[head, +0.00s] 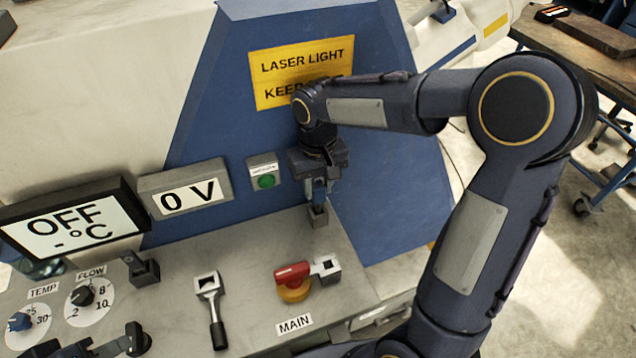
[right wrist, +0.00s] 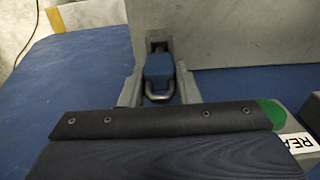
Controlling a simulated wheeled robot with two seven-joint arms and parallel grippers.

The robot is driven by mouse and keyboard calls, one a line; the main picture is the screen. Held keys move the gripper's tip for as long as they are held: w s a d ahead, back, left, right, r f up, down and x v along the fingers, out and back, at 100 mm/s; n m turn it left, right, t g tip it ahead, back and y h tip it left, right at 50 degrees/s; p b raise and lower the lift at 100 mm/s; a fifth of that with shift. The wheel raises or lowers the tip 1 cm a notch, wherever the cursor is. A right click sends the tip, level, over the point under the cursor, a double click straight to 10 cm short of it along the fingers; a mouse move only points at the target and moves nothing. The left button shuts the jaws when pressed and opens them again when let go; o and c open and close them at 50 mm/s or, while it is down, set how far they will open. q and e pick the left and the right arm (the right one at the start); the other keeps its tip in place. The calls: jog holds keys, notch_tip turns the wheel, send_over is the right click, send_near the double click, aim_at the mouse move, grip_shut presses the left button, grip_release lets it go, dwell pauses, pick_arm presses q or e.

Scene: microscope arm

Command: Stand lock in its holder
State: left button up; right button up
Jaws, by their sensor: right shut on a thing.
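The lock (right wrist: 158,70) is a small blue padlock with a metal shackle. My right gripper (right wrist: 158,88) is shut on it, one finger on each side, with the shackle towards the wrist camera. In the head view the blue lock (head: 319,191) hangs below my right gripper (head: 319,178), which points down. The holder (head: 319,216) is a small grey upright block on the console, directly under the lock. The lock's lower end is at the holder's top; I cannot tell how deep it sits. Part of my left gripper (head: 100,347) seems to show at the bottom left.
The blue housing (head: 300,130) with a yellow laser sign (head: 285,65) rises close behind. A green button (head: 265,181) and displays are to the left.

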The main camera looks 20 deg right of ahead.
aim_at(318, 196)
jog(key=shift+f+b, duration=1.3)
jog(key=shift+f, duration=0.45)
jog(key=o, duration=1.1)
jog(key=shift+o, duration=0.2)
notch_tip(318, 196, up, 8)
jog(key=shift+f, duration=0.1)
jog(key=shift+s+d, duration=0.1)
jog(key=shift+s, duration=0.2)
jog(key=s+f+t+y, duration=0.1)
jog(key=s+t+y, duration=0.1)
jog(key=s, duration=0.7)
jog(key=s+f+m+t+y, duration=0.1)
jog(key=s+t, duration=0.2)
jog(key=s, duration=0.7)
jog(key=shift+a+f+t+y, duration=0.25)
jog(key=shift+f+t+y, duration=0.05)
jog(key=shift+y, duration=0.1)
